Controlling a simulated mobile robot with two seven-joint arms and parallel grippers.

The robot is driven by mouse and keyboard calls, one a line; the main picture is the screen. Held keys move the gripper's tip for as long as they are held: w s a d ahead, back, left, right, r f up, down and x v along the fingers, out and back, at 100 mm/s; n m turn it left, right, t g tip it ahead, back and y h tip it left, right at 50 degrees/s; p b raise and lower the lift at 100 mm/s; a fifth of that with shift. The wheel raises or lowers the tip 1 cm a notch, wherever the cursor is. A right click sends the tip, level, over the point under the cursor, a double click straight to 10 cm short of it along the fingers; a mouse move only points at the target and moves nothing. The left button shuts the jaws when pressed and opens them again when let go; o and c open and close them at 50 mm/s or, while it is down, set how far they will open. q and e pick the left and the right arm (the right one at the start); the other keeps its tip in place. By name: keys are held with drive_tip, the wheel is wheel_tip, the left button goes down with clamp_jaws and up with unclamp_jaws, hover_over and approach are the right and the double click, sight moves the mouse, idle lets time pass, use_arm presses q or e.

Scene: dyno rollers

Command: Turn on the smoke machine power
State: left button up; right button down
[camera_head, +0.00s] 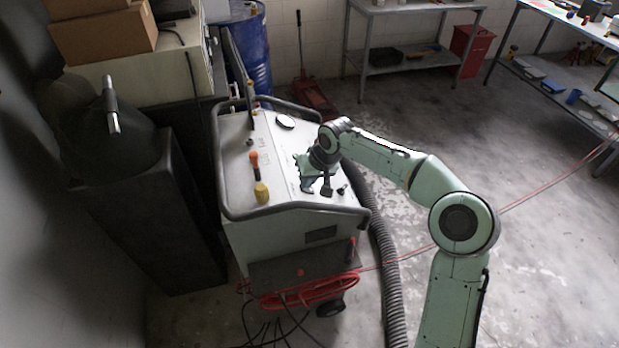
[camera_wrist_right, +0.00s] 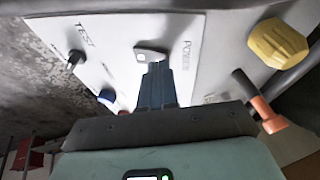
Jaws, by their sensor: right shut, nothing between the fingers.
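The smoke machine (camera_head: 232,145) is a white wheeled cart with a sloping top panel and a grey tube rail. My right gripper (camera_head: 326,188) is over the right part of that panel, pointing down. In the wrist view my right gripper (camera_wrist_right: 158,68) is shut and empty. Its fingertips are right at a small white switch (camera_wrist_right: 150,53) beside the word POWER; I cannot tell whether they touch it. The switch is partly hidden by the fingers, and its position is unclear. A small toggle (camera_wrist_right: 74,59) stands by the word TEST. My left gripper is not in view.
A yellow knob (camera_wrist_right: 278,43) and an orange-tipped lever (camera_wrist_right: 264,115) stand on the panel near the gripper, with a blue button (camera_wrist_right: 107,97) on the other side. A ribbed hose (camera_head: 385,265) hangs at the cart's right. The floor to the right is open.

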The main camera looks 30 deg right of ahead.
drive_tip(key=shift+a+f+h, duration=0.2)
drive_tip(key=shift+a+h, duration=0.1)
drive_tip(key=shift+a, duration=0.1)
drive_tip(key=shift+d, duration=0.25)
drive_tip(key=shift+s+d+f, duration=0.1)
drive_tip(key=shift+s+d, duration=0.05)
drive_tip(key=shift+d, duration=0.55)
